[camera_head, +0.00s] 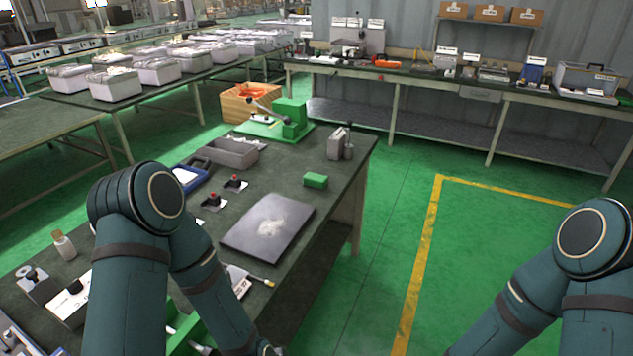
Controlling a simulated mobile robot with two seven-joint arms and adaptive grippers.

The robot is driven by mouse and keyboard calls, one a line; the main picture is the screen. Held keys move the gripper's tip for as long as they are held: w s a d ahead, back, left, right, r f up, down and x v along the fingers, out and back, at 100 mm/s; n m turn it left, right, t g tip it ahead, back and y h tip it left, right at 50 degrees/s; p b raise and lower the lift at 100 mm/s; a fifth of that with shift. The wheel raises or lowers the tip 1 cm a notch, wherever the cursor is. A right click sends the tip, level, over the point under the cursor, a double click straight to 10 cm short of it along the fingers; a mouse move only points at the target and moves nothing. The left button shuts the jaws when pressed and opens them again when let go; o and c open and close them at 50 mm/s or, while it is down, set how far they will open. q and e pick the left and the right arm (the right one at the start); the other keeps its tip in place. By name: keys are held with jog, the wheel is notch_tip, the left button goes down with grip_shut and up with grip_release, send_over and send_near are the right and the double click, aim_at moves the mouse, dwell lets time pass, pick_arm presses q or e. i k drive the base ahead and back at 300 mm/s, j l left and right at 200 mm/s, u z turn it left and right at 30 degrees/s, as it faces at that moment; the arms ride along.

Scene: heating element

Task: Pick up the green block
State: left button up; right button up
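The green block (315,180) is small and rectangular. It lies on the dark table (285,190) near its right edge, just beyond a dark grey plate, and nothing touches it. My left arm comes in at the lower left and bends down toward the table's near part. Its gripper is below the frame, apart from what may be the end of the wrist at the bottom edge. My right arm is at the lower right, over the floor beside the table. Its gripper is out of the picture.
A dark plate (268,226) with pale powder lies between my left arm and the block. A grey metal item (338,143), a green press (289,118) and a grey bin (232,152) stand farther back. Green floor (385,220) right of the table is clear.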

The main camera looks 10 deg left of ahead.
aim_at(319, 182)
jog(key=i+l+u, duration=0.15)
jog(key=i+l, duration=0.75)
jog(key=i, duration=0.15)
